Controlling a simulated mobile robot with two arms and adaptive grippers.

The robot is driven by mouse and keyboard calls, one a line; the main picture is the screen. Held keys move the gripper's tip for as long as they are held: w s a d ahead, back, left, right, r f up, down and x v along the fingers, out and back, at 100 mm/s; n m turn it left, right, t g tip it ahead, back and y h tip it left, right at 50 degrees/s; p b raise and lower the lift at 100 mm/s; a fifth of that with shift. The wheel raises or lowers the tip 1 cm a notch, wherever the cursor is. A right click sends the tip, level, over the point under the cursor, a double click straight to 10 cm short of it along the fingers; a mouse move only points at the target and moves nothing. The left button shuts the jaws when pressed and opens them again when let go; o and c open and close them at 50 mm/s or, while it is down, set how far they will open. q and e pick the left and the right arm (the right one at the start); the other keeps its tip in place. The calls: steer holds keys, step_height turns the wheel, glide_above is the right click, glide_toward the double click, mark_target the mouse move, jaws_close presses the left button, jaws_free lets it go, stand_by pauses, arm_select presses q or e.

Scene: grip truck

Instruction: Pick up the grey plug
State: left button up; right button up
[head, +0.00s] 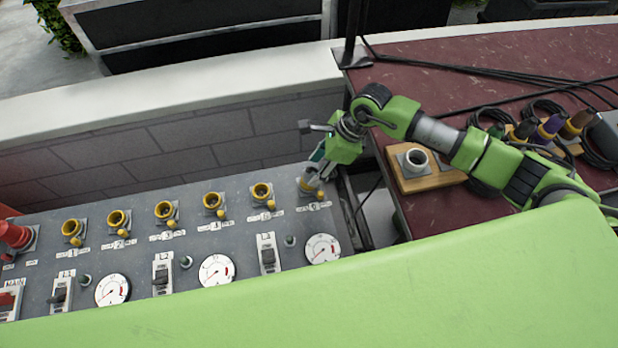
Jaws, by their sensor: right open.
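My right gripper (313,155) is over the right end of the grey control panel, close to the last yellow-rimmed socket (309,188). It is open, and I see no plug between its fingers. The fingers partly cover that socket; I cannot tell whether they touch it. A grey object (606,132) is cut off at the right edge and is also unclear. My left gripper is out of view.
The control panel (135,255) carries several yellow sockets, switches and round gauges. Coiled black cables with black, purple (552,125) and brown plugs lie on the dark red surface (500,55). A low block wall (200,138) runs behind the panel.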

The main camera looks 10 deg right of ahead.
mark_target(309, 172)
steer(key=shift+w+a+f+p, duration=0.2)
steer(key=shift+a+f+p, duration=0.1)
steer(key=shift+f, duration=0.15)
steer(key=shift+w+a+f+p, duration=0.15)
steer(key=shift+w+a+f, duration=0.1)
steer(key=shift+f, duration=0.2)
steer(key=shift+x, duration=1.1)
steer(key=shift+f, duration=0.2)
jaws_close()
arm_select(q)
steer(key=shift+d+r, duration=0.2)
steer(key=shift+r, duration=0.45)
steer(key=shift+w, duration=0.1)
arm_select(e)
steer(key=shift+w+r, duration=0.1)
